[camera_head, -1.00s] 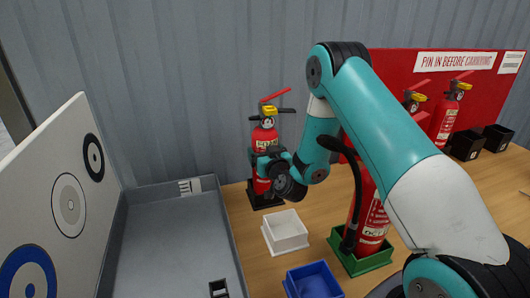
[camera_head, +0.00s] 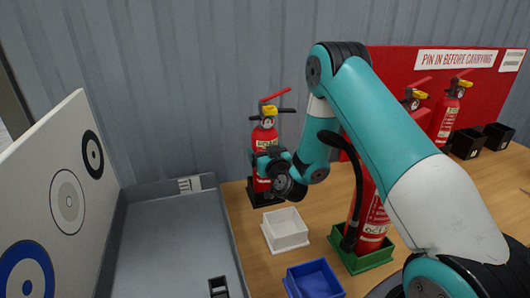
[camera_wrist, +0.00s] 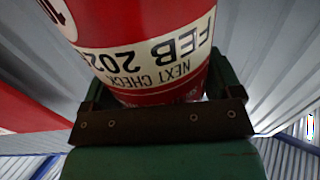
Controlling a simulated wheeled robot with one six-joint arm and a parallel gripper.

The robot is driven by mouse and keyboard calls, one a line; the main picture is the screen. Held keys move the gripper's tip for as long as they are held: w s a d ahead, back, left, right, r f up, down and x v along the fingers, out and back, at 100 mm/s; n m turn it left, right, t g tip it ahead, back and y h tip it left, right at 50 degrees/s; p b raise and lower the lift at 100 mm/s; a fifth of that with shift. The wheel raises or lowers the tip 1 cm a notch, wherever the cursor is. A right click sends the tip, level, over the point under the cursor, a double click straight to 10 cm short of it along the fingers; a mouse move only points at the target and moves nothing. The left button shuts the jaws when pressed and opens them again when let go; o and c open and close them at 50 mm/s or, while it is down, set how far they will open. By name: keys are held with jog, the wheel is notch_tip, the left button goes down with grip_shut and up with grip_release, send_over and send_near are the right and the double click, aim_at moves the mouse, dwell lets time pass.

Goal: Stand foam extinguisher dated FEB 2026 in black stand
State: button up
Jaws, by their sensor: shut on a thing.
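A red extinguisher (camera_head: 265,138) with a yellow collar and black-and-red handle is upright by the grey wall in the head view. Its foot is at a black stand (camera_head: 264,202) and seems to be inside it; my arm hides part of this. My gripper (camera_head: 264,165) is shut around its body. In the wrist view the extinguisher (camera_wrist: 150,25) fills the space between the jaws. Its label (camera_wrist: 150,58) reads upside down "NEXT CHECK FEB 202", with the last digit cut off at the curve.
A white stand (camera_head: 285,232) and a blue stand (camera_head: 314,280) are empty in front. Another extinguisher is in a green stand (camera_head: 365,262), partly behind my arm. More extinguishers (camera_head: 446,120) and black stands (camera_head: 467,143) are at right. A grey tray (camera_head: 170,245) with target boards lies left.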

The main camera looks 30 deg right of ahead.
jog(key=shift+f+b, duration=0.45)
jog(key=shift+b, duration=0.05)
dwell(0.4)
